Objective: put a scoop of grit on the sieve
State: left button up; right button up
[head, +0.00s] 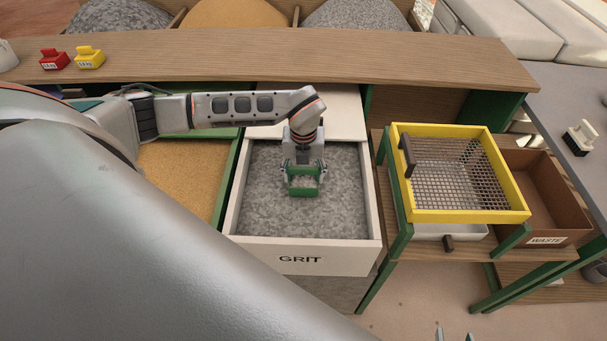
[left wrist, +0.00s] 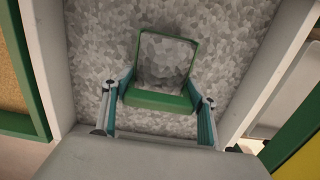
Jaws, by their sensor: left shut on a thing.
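The green scoop (head: 303,188) is over the grit bed in the white drawer labelled GRIT (head: 300,259). My left gripper (head: 304,176) is shut on the scoop's green near end, seen in the left wrist view (left wrist: 158,102). Grey grit shows inside the scoop's rim (left wrist: 166,62); whether the scoop touches the bed I cannot tell. The sieve (head: 457,215), a yellow frame with wire mesh and a dark handle, stands to the right and its mesh looks empty. Two small tips of my right gripper (head: 455,335) show apart at the bottom edge.
A white tray (head: 452,232) sits under the sieve. A brown WASTE box (head: 546,240) is right of it. A wooden shelf (head: 270,57) with red and yellow tagged blocks runs behind the drawer. A sand-coloured bed (head: 180,175) lies left of it.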

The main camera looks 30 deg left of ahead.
pick_arm(q)
notch_tip(320, 180, up, 4)
jog(key=shift+d+p, duration=0.1)
jog(key=shift+p, duration=0.4)
jog(key=r, duration=0.8)
jog(key=shift+s+d, duration=0.2)
jog(key=shift+s, duration=0.2)
jog(key=shift+s+d+r, duration=0.1)
jog(key=shift+s+r, duration=0.05)
jog(key=shift+r, duration=0.6)
jog(key=shift+s+r, duration=0.1)
jog(key=shift+r, duration=0.6)
pick_arm(e)
jog(key=shift+s+d+f+g+h, duration=0.2)
jog(key=shift+s+d+f, duration=0.15)
jog(key=shift+d+f, duration=0.15)
jog(key=shift+s+d+f+g+h, duration=0.1)
jog(key=shift+s+d+f+g, duration=0.1)
jog(key=shift+s+d+f, duration=0.25)
jog(key=shift+w+r, duration=0.1)
